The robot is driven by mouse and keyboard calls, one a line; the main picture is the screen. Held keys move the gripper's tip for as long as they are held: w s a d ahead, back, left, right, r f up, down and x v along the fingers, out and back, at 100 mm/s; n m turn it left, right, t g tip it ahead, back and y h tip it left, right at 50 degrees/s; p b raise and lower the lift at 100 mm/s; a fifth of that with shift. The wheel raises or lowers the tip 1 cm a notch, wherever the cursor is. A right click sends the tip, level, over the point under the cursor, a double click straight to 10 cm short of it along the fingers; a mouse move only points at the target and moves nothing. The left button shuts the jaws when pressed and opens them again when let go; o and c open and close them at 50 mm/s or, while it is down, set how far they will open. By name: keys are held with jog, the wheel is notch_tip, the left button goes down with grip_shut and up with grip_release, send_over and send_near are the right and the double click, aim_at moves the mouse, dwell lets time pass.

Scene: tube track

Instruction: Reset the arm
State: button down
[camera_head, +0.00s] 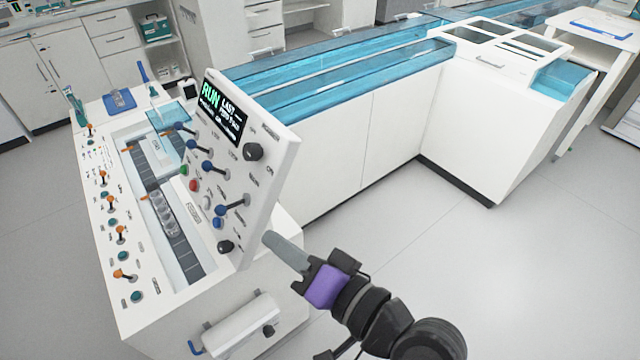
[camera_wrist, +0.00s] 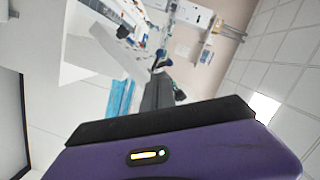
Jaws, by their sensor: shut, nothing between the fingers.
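My gripper (camera_head: 287,251) is shut and empty. In the head view it points up and left, in front of the lower right edge of the upright control panel (camera_head: 258,185). I cannot tell whether it touches the panel. In the wrist view the dark shut fingers (camera_wrist: 158,92) reach away from the purple gripper body. My arm comes in from the bottom right of the head view, and its far part is cut off by the frame.
The white tube track machine (camera_head: 125,300) carries orange-tipped levers and a tube rack (camera_head: 163,213). Its panel has blue-tipped levers, knobs and a lit "RUN" screen (camera_head: 222,112). A long white bench with a blue glass cover (camera_head: 330,85) runs behind. Grey floor (camera_head: 480,260) is clear at right.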

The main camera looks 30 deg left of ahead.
jog(key=w+d+r+m+t+h, duration=0.1)
jog(key=w+d+r+m+t, duration=0.1)
jog(key=w+d+t, duration=0.45)
jog(key=s+d+f+m+t+h, duration=0.1)
jog(key=s+d+f+t+h, duration=0.2)
jog(key=d, duration=0.5)
jog(key=d+f+m+t+h, duration=0.2)
jog(key=d+f+t+h, duration=0.15)
jog(key=d, duration=0.55)
jog(key=s+d+f+h, duration=0.2)
jog(key=s+d+h, duration=0.2)
jog(key=s+d, duration=0.5)
jog(key=s+d+f+n+g+h, duration=0.1)
jog(key=s+d+h, duration=0.4)
jog(key=s, duration=1)
jog(key=d+f, duration=0.1)
jog(key=d, duration=0.2)
jog(key=shift+d+g, duration=0.3)
jog(key=shift+d, duration=0.05)
